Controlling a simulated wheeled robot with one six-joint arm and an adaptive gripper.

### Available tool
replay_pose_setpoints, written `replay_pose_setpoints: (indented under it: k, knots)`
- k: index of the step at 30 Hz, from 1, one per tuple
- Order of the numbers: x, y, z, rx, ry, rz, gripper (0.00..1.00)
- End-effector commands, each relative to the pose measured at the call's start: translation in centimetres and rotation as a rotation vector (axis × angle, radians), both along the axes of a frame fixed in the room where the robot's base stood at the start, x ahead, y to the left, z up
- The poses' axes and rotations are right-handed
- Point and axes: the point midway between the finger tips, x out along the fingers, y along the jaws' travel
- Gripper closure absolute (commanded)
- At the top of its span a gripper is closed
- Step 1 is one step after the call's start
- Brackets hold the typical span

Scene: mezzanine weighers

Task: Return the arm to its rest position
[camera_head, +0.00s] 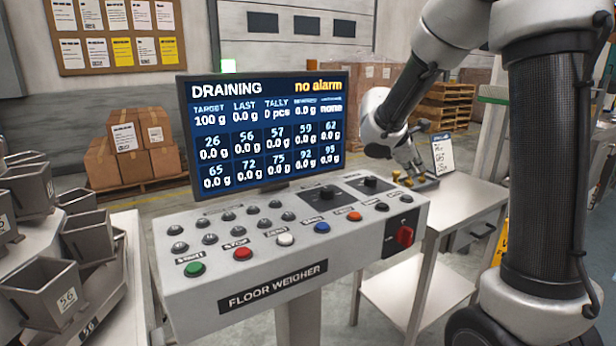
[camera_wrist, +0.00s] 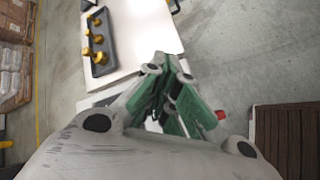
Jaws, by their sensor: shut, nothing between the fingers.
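My arm (camera_head: 545,150) rises at the right and bends over to the left. My gripper (camera_head: 412,168) points down near the side table (camera_head: 465,200), behind the weigher console. In the wrist view, my gripper (camera_wrist: 168,68) has its green-padded fingers drawn together at the tips, with nothing held. The brass weights (camera_wrist: 97,42) sit in a dark tray on the white table top (camera_wrist: 140,30), to the left of the fingers. Whether the fingertips touch the table cannot be told.
The floor weigher console (camera_head: 290,265) with buttons and a red switch (camera_head: 404,236) stands in front. Its screen (camera_head: 265,130) reads "DRAINING" and "no alarm". A sign card (camera_head: 442,153) stands on the side table. Grey hoppers (camera_head: 50,285) are at the left; boxes (camera_head: 130,145) and pallets (camera_head: 445,105) stand behind.

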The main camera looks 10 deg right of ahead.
Motion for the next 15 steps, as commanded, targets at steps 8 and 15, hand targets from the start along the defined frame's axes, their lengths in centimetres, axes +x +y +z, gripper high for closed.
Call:
replay_pose_setpoints:
  k: [8,15]
  knots:
    - [-7.7,-0.5,-3.0,0.192,-0.021,-0.352,1.0]
    - [-19.2,2.2,-1.8,0.523,-0.149,-0.778,1.0]
